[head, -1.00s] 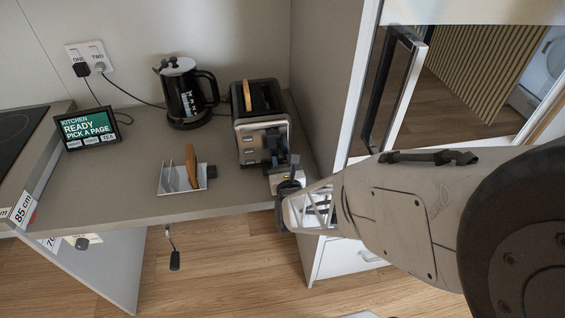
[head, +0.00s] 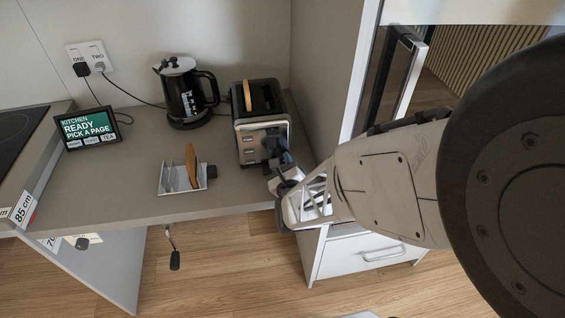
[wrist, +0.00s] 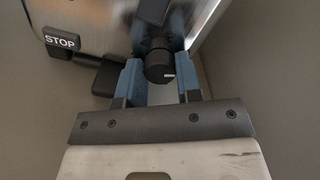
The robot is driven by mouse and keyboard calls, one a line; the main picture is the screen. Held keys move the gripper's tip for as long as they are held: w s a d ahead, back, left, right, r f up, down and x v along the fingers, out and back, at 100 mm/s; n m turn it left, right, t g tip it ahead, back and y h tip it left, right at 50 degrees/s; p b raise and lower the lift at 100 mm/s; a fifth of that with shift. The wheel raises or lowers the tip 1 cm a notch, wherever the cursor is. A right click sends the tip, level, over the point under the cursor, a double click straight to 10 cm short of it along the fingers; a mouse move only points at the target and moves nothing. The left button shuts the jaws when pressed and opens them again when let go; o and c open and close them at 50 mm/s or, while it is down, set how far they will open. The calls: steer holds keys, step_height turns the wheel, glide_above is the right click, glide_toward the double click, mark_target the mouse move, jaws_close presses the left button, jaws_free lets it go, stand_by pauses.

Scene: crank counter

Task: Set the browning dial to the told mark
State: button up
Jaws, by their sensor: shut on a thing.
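The toaster (head: 250,141) stands at the right end of the counter, with a slice of bread showing in one slot. Its browning dial (wrist: 159,66) is a black round knob with a white pointer line, low on the toaster's front. My gripper (wrist: 158,80) is at that front, with its blue fingers on either side of the dial and shut on it. In the wrist view the white line points to the right. The marks around the dial cannot be seen. In the head view my gripper (head: 277,155) hides the dial.
A STOP button (wrist: 60,41) and a dark lever lie left of the dial. A toast rack (head: 183,178) holding a slice stands left of the toaster. The kettle (head: 184,95) and a small screen (head: 88,130) stand farther left. A side panel rises close on the right.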

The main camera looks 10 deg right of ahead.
stand_by(0.3)
steer(key=o, duration=0.9)
steer(key=shift+o, duration=0.2)
steer(key=shift+s, duration=0.1)
steer(key=shift+s, duration=3.8)
